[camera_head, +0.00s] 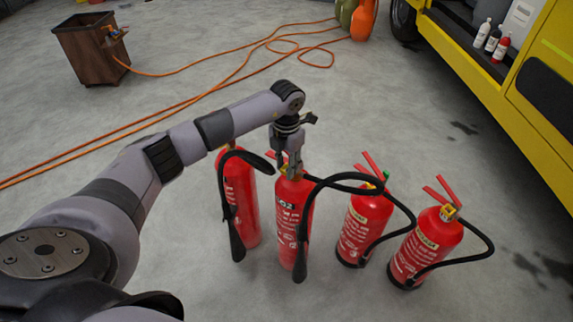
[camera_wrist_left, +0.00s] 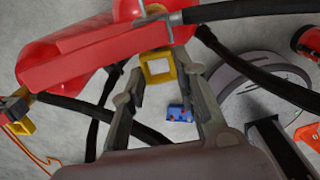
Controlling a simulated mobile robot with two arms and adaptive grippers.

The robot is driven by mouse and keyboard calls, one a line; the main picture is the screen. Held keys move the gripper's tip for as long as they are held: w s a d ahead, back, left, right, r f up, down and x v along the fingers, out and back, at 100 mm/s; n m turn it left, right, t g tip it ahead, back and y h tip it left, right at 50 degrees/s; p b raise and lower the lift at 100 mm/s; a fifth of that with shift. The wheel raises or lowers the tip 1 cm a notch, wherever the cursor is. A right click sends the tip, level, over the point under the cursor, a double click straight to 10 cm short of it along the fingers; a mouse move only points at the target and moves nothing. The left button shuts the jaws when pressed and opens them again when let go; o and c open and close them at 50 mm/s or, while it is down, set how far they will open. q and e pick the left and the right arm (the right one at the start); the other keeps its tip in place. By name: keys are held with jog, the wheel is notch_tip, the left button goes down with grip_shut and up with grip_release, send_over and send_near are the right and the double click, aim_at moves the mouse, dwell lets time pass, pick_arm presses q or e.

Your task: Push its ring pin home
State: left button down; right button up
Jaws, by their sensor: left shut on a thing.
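Several red fire extinguishers stand upright in a row in the head view. My left gripper (camera_head: 291,172) is over the top of the second extinguisher from the left (camera_head: 291,220). In the left wrist view, the fingers of my left gripper (camera_wrist_left: 160,70) are shut on a yellow ring pin (camera_wrist_left: 158,76), just beside the red lever (camera_wrist_left: 95,58) of that extinguisher. The pin's shaft is hidden, so I cannot tell how deep it sits. My right gripper is in neither view.
Close neighbours are the leftmost extinguisher (camera_head: 242,205) and two on the right (camera_head: 365,222), (camera_head: 428,245), with black hoses. An orange hose (camera_head: 190,100) crosses the floor from a brown bin (camera_head: 92,50). A yellow vehicle (camera_head: 500,95) stands on the right.

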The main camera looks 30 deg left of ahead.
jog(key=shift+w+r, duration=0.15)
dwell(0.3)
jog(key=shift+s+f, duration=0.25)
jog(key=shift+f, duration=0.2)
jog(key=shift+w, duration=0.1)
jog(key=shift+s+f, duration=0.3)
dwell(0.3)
